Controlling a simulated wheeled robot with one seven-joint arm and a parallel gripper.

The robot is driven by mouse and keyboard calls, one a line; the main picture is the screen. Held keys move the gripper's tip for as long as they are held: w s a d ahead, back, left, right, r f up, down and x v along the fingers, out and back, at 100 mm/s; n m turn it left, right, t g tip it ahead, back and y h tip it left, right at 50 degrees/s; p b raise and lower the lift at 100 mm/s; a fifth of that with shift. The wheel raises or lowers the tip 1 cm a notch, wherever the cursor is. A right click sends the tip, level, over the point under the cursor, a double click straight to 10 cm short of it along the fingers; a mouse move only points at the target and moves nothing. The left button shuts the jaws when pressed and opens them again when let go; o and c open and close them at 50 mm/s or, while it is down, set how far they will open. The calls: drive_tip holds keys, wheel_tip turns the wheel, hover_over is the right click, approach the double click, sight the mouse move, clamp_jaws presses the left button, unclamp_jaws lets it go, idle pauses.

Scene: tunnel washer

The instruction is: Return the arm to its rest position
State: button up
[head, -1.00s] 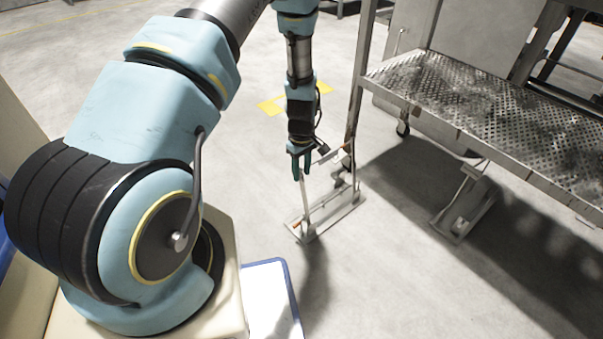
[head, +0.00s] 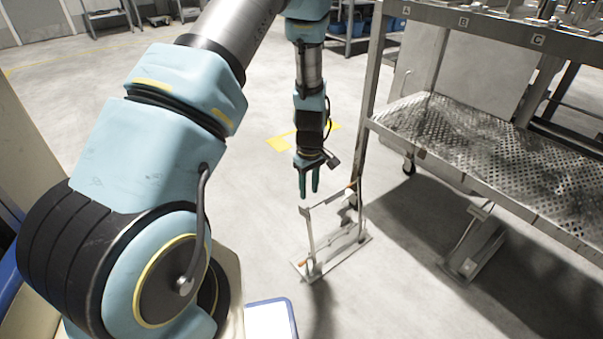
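My arm reaches from the left foreground up past the top edge and comes down again in the middle of the head view. My gripper (head: 309,192) hangs there pointing down. Its two dark green fingers stand slightly apart, with nothing visible between them. Below the fingers a metal frame stand (head: 331,252) with thin uprights, a crossbar and orange-tipped ends is on the floor. The fingertips appear just above the top of its left upright; I cannot tell the exact gap in depth.
A metal rack (head: 445,172) with a perforated lower shelf and an upper rail marked A, B, C fills the right side, close to my gripper. A blue-edged white panel (head: 268,322) is at the bottom. A yellow floor mark (head: 283,143) lies behind. Open floor lies left of the stand.

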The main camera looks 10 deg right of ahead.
drive_tip(key=s+a+r+m+t, duration=0.1)
drive_tip(key=s+a+r+m, duration=0.3)
drive_tip(key=a+r, duration=0.8)
drive_tip(key=s+a+r+m+t, duration=0.15)
drive_tip(key=s+a+r, duration=0.45)
drive_tip(key=a+r, duration=0.6)
drive_tip(key=w+p+v, duration=0.3)
drive_tip(key=p+v, duration=1)
drive_tip(key=p, duration=0.1)
drive_tip(key=w+d+r+p+v, duration=0.1)
drive_tip(key=w+p+v, duration=0.2)
drive_tip(key=p+v, duration=1.1)
drive_tip(key=shift+r+m+g, duration=0.25)
drive_tip(key=shift+m+g, duration=0.1)
drive_tip(key=shift+g, duration=0.1)
drive_tip(key=shift+d, duration=0.15)
